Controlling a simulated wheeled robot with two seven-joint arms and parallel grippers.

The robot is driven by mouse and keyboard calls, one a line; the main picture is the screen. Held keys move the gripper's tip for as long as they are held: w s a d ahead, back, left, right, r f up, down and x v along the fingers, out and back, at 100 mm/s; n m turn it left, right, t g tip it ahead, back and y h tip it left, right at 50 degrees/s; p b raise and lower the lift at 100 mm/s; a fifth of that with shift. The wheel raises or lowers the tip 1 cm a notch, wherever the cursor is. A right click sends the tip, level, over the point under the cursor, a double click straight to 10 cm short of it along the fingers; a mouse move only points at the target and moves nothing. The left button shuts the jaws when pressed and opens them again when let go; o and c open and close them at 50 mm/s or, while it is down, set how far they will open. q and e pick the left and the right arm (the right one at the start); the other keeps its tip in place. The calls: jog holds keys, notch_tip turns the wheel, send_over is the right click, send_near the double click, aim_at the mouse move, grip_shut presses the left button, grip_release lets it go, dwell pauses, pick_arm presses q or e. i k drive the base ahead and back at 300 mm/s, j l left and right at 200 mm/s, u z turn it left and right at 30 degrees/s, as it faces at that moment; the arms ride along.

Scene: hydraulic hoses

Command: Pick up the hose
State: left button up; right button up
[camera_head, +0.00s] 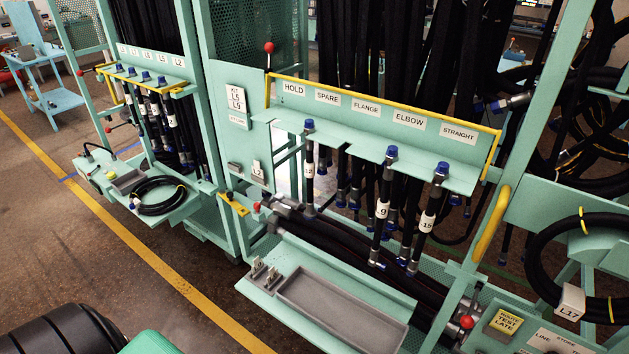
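Several black hoses are in view, and I cannot tell which one the task means. Three hang from the teal rack shelf (345,133) with blue caps on top: one near the left end (309,165), one with a white tag "9" (382,205) and one with a tag "15" (430,215). A coiled hose (160,208) lies on a tray at the left rack. Another coil (537,258) with a tag "L17" (569,301) hangs at the right. Neither of my grippers is in view.
The shelf has signs HOLD (294,89), SPARE, FLANGE, ELBOW and STRAIGHT, and a yellow rail. Thick hoses (345,243) lie low behind an empty grey tray (340,309). Red-knobbed levers (269,48) stick out. Brown floor with a yellow line (130,238) is open at the left.

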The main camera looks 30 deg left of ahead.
aim_at(309, 214)
jog(key=j, duration=0.85)
jog(key=k+j+z, duration=0.1)
jog(key=j, duration=0.75)
jog(key=k+j, duration=0.1)
jog(key=j, duration=0.7)
